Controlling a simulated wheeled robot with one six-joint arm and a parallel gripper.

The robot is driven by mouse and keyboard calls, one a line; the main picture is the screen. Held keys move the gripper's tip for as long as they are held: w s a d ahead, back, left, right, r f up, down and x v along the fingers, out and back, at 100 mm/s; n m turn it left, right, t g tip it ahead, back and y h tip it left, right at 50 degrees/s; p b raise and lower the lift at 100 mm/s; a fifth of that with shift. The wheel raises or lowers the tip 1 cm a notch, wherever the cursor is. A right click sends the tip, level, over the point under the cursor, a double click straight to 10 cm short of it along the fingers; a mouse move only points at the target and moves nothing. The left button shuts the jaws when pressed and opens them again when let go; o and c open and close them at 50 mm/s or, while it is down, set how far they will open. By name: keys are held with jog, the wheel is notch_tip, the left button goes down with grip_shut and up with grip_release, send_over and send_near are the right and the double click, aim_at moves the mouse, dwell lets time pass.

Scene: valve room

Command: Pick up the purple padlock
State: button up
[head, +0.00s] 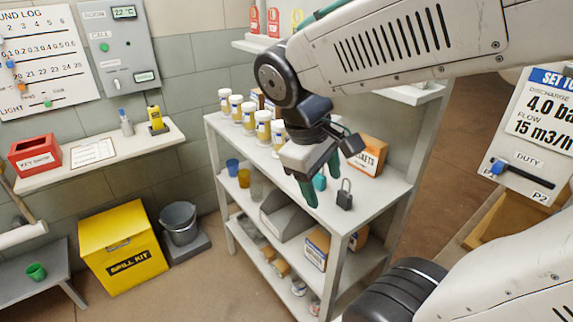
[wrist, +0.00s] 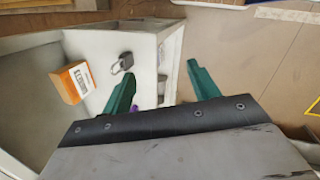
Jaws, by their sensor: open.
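A small purple patch (wrist: 134,107) shows in the wrist view beside the base of my left finger. It may be part of the purple padlock; my gripper hides the rest. I cannot make out anything purple in the head view. A dark grey padlock (head: 345,195) stands on the shelf's top near its front edge, and also shows in the wrist view (wrist: 122,63).
The white shelf (head: 385,192) holds several white-lidded jars (head: 263,127), an orange box (head: 365,155) and cups. A grey bin (head: 285,215) and boxes sit on the lower shelf.

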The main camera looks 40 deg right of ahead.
jog(key=w+d+f+n+h, duration=0.2)
jog(key=w+f+n+h, duration=0.1)
jog(key=w+n, duration=0.2)
jog(key=w+d+f+n+h, duration=0.2)
jog(key=w+f+n+h, duration=0.1)
jog(key=w, duration=0.7)
jog(key=w+d+f+n+t+h, duration=0.1)
jog(key=w+d+f+n+h, duration=0.1)
jog(key=w+f+n+h, duration=0.2)
jog(key=shift+w+f+n, duration=0.15)
jog(key=shift+w+n, duration=0.6)
jog(key=shift+w, duration=0.2)
jog(key=shift+w+f+n, duration=0.1)
jog(key=shift+w+n, duration=0.65)
jog(key=shift+w, duration=0.15)
jog(key=shift+w+d+f, duration=0.1)
jog(key=shift+d+f, duration=0.1)
jog(key=shift+d, duration=0.05)
jog(key=x, duration=0.7)
jog(key=shift+f, duration=0.15)
jog(key=shift+c, duration=0.3)
jog(key=c, duration=1)
